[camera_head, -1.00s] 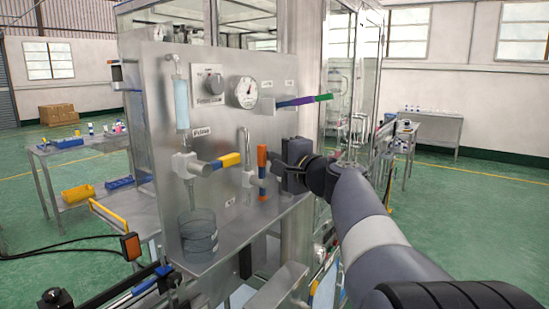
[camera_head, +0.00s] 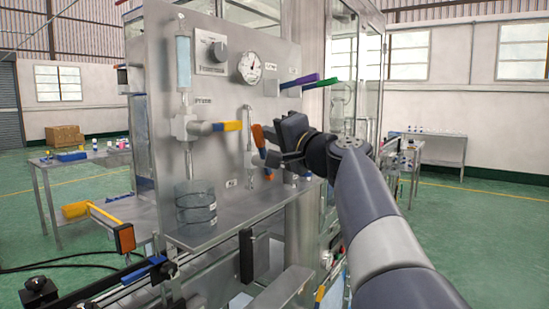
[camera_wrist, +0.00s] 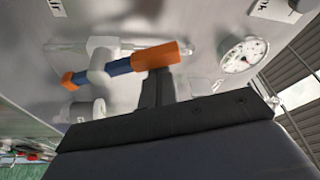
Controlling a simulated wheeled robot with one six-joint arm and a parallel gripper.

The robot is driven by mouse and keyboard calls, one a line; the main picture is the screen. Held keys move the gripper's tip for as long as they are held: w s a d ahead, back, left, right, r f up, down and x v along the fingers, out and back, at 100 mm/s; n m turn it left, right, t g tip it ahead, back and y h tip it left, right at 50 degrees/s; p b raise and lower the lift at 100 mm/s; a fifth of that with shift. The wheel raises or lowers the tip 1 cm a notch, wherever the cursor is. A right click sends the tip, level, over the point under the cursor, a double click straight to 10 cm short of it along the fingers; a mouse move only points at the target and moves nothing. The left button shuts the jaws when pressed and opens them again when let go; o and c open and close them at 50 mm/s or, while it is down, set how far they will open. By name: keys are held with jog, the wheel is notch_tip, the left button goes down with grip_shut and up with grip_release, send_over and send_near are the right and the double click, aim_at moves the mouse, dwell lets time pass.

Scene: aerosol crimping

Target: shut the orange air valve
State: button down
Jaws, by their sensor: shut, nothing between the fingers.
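The orange air valve has a bar handle, blue in the middle with orange ends, on the steel panel. In the head view its upper orange end (camera_head: 258,135) leans left of upright; my gripper hides part of the bar. In the wrist view the whole handle (camera_wrist: 120,66) shows, on its pale valve body. My gripper (camera_head: 273,158) is shut and empty, at the right side of the handle. In the wrist view its fingertips (camera_wrist: 157,82) are right at one orange end and seem to touch it.
A gauge (camera_head: 249,67) sits higher on the panel. A clear beaker (camera_head: 195,205) stands on the ledge below left.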

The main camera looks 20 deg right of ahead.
jog(key=n+b, duration=0.1)
jog(key=b, duration=0.1)
jog(key=a+f+n+b, duration=0.1)
jog(key=b, duration=0.1)
jog(key=s+n+y+b, duration=0.1)
jog(key=b, duration=0.1)
jog(key=shift+a+f+t, duration=0.15)
jog(key=shift+f+t, duration=0.1)
jog(key=shift+t, duration=0.05)
jog(key=a+f+n+y+b, duration=0.1)
jog(key=n+b, duration=0.3)
jog(key=b, duration=0.1)
jog(key=s+a+f+n+y+b, duration=0.1)
jog(key=n+y+b, duration=0.1)
jog(key=n+b, duration=0.2)
jog(key=s+a+f+n+g+y+b, duration=0.1)
jog(key=n+y+b, duration=0.1)
jog(key=n+b, duration=0.2)
jog(key=shift+f+b, duration=0.3)
jog(key=shift+b, duration=0.9)
jog(key=shift+a, duration=0.1)
